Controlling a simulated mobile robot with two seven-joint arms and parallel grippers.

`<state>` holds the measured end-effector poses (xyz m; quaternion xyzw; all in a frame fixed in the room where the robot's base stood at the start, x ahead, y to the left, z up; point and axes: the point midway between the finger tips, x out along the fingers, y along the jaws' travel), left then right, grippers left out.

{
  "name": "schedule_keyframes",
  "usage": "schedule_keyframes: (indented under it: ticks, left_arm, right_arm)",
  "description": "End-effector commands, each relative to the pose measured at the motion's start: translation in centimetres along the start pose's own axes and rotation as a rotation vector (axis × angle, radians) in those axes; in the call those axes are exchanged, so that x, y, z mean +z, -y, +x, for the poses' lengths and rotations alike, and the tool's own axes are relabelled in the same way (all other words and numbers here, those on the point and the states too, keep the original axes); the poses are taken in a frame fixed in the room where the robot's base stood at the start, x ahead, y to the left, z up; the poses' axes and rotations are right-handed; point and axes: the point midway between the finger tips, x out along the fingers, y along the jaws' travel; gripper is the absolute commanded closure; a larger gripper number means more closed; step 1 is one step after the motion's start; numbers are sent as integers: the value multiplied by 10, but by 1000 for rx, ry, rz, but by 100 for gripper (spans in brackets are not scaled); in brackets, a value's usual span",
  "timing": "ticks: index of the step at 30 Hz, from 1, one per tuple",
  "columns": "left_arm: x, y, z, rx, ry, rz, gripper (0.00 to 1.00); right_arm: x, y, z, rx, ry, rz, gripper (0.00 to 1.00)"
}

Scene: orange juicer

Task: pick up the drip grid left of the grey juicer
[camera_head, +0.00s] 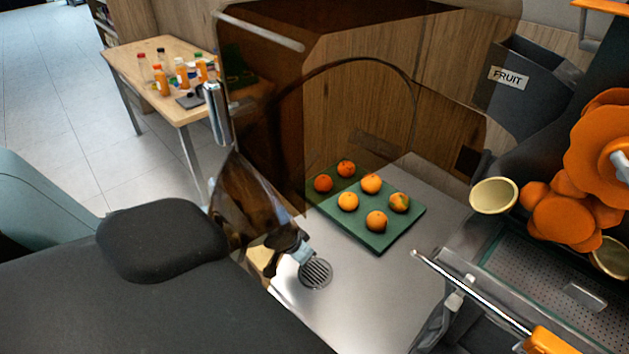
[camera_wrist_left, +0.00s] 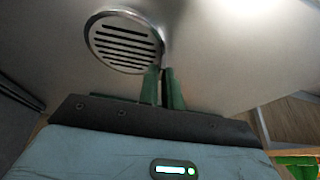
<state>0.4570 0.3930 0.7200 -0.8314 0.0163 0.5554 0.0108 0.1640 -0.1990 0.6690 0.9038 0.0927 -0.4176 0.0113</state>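The drip grid (camera_head: 316,273) is a round grey metal disc with dark slots, lying on the steel counter (camera_head: 375,318). It also shows in the left wrist view (camera_wrist_left: 124,41), top left. My left gripper (camera_head: 303,254) is at its upper-left edge in the head view, seen partly through a clear brown panel. In the left wrist view its two green fingers (camera_wrist_left: 160,72) are close together, tips at the grid's lower-right rim. I cannot tell whether they grip it. The grey juicer (camera_head: 590,310) with orange parts stands at the right. My right gripper is not in view.
A green tray (camera_head: 380,244) with several oranges lies behind the grid on the counter. A cream cup (camera_head: 494,195) and a dark FRUIT bin (camera_head: 522,88) are at the right. A wooden table (camera_head: 125,58) with bottles stands back left.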

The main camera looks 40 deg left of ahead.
Motion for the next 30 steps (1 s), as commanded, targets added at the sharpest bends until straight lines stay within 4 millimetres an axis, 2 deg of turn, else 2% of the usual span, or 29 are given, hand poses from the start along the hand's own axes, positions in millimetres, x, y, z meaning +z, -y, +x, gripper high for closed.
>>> schedule_keyframes:
  ticks: [14, 22, 30]
  left_arm:
    - [-2, 0, -5, -1, -1, 0, 100]
    - [-16, 0, -35, 0, -5, 0, 100]
    - [34, -26, -60, 2, 1, 3, 100]
  right_arm:
    - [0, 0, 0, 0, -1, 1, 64]
    - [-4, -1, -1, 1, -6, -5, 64]
    - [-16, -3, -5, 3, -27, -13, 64]
